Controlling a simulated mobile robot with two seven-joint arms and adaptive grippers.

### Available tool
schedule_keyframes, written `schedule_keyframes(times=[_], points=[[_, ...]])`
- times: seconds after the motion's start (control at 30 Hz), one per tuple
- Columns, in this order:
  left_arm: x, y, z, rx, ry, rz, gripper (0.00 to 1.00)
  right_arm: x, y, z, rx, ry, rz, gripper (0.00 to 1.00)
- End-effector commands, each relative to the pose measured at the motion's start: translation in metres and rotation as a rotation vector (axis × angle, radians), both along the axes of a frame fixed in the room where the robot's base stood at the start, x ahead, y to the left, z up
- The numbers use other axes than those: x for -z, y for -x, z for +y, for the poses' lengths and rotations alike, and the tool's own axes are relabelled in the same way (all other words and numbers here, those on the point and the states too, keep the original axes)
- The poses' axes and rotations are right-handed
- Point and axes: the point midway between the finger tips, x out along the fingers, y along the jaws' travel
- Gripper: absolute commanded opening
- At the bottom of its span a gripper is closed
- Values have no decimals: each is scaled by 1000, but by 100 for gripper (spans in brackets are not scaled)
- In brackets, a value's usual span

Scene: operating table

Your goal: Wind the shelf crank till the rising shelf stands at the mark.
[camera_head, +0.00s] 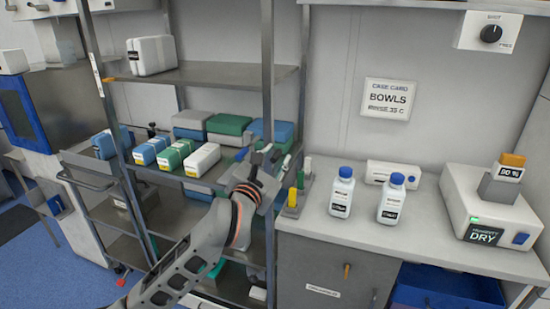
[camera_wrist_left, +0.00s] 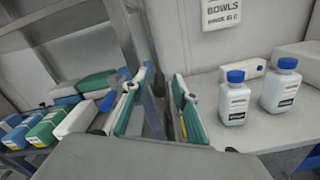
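A metal rack holds an upper shelf (camera_head: 205,74) with a white case on it and a middle shelf (camera_head: 165,178) with several boxes. A pale strip with a small orange tick (camera_head: 108,80) is on the left post, near the upper shelf's level. I cannot tell for sure which shelf rises. My left gripper (camera_head: 262,152) is at the rack's right front post; in the left wrist view its teal-padded fingers (camera_wrist_left: 158,105) are apart, with the post showing between them. A small blue knob-like part (camera_wrist_left: 107,101) is beside the left finger; I cannot confirm that it is the crank. My right gripper is out of view.
Two blue-capped bottles (camera_head: 341,192) (camera_head: 391,199) and a dryer box (camera_head: 490,215) stand on the right counter (camera_head: 430,232). Small coloured upright items (camera_head: 293,198) are close to my left gripper. A card (camera_head: 387,98) reading BOWLS hangs on the wall.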

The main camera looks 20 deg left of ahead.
Motion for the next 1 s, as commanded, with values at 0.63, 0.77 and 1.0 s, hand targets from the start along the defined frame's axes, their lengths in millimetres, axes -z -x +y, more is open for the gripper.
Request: schedule_keyframes(times=[0.63,0.77,1.0], points=[[-1,0,0,0,25,0,0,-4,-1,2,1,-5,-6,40],[-4,1,0,0,75,2,0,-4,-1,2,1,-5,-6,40],[-11,1,3,1,246,7,0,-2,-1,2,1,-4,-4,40]])
